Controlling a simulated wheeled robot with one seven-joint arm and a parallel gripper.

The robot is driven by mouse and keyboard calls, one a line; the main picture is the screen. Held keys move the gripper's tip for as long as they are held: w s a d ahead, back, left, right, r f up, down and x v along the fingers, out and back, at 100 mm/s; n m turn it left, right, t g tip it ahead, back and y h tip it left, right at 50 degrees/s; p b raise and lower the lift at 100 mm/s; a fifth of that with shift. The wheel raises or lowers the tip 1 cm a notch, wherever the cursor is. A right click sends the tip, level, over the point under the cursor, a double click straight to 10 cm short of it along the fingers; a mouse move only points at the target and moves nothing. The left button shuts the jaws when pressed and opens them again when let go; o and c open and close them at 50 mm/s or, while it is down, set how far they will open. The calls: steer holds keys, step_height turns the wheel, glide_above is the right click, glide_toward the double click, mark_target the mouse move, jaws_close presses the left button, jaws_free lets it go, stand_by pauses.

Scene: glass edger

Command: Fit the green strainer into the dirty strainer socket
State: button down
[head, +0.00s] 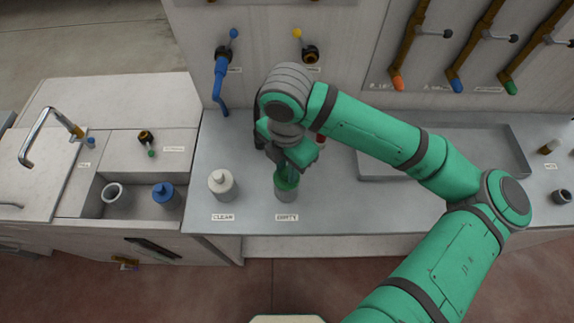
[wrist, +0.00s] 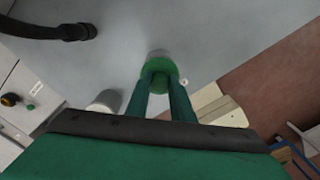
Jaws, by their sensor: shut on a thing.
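My gripper (head: 288,170) is shut on the green strainer (head: 287,183) at the front of the grey counter. In the wrist view the strainer (wrist: 158,66) is a round green disc between my two fingertips (wrist: 160,80). A grey cylindrical socket (head: 287,195) is directly under the strainer, behind a small label that is hard to read. The strainer is over or in the socket's mouth; I cannot tell whether it is seated. My fingers and the strainer hide most of the socket's opening.
A white capped container (head: 221,184) stands close to the left, behind a CLEAN label. A blue piece (head: 165,194) and a pale ring-topped cup (head: 114,193) sit in the recess farther left. A shallow tray (head: 365,172) lies to the right. A blue tap (head: 221,80) hangs behind.

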steer(key=shift+f, duration=0.95)
steer(key=c, duration=1.5)
jaws_free()
steer(key=shift+o, duration=0.2)
steer(key=shift+r, duration=0.1)
step_height(320, 180, up, 11)
steer(key=shift+f, duration=0.2)
steer(key=shift+d, duration=0.1)
